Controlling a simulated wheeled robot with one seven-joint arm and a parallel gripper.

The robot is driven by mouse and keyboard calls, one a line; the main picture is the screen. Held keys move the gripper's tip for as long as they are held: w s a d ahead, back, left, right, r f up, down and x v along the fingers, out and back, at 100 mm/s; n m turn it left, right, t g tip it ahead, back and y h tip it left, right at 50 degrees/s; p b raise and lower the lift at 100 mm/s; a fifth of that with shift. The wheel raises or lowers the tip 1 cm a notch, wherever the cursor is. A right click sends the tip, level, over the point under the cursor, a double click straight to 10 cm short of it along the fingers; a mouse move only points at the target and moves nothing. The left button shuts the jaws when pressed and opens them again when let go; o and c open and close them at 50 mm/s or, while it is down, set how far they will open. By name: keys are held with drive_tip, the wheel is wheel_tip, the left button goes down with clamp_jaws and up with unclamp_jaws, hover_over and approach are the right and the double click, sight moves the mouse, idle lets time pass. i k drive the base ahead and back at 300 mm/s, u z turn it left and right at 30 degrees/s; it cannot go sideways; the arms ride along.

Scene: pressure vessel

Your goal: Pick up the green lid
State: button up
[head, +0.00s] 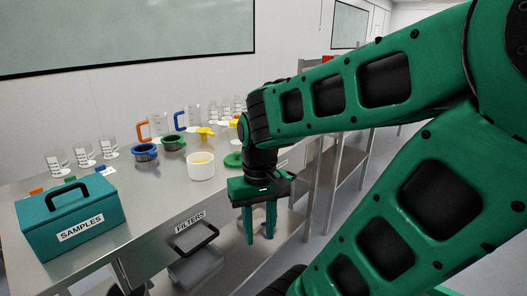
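A green lid (233,160) lies on the steel table, partly hidden behind my wrist. Its right side cannot be seen. My gripper (260,238) points down, with its two green fingers apart and nothing visible between them. In the head view it appears below and a little right of the lid, around the table's front edge. The two do not appear to touch. A green-rimmed vessel (173,146) stands farther left on the table.
A white tub (201,167) stands just left of the lid. Blue-rimmed vessel (144,153), yellow item (205,133) and several glass beakers stand behind. A teal SAMPLES box (68,220) is at front left. A metal shelf (345,165) stands at right.

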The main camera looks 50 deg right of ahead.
sight(235, 160)
drive_tip(key=z, duration=0.6)
drive_tip(key=i, duration=0.85)
drive_tip(key=z, duration=0.6)
